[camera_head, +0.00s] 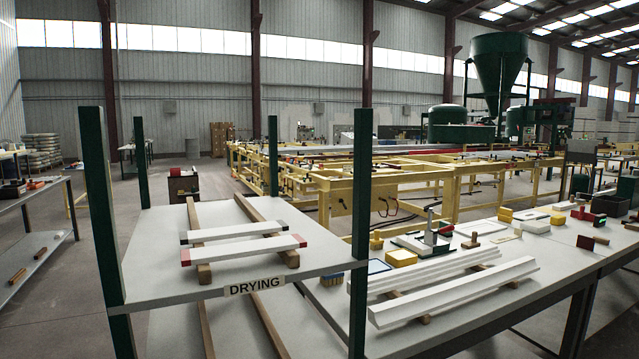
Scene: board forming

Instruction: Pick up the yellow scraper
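Several small yellow tools lie on the workbench at the right. A small yellow piece with an upright part (376,241) stands near the bench's left end. It may be the yellow scraper, but it is too small to tell. A yellow block (401,258) lies just right of it, and another yellow block (505,215) lies farther back. No gripper can be made out in the head view, so I see nothing held.
A drying rack with a grey shelf (150,240) and green posts stands at the front left, bearing white boards (243,249) on wooden strips. Long white bars (455,290) lie along the workbench's near side (575,262). A yellow machine frame (345,180) stands behind.

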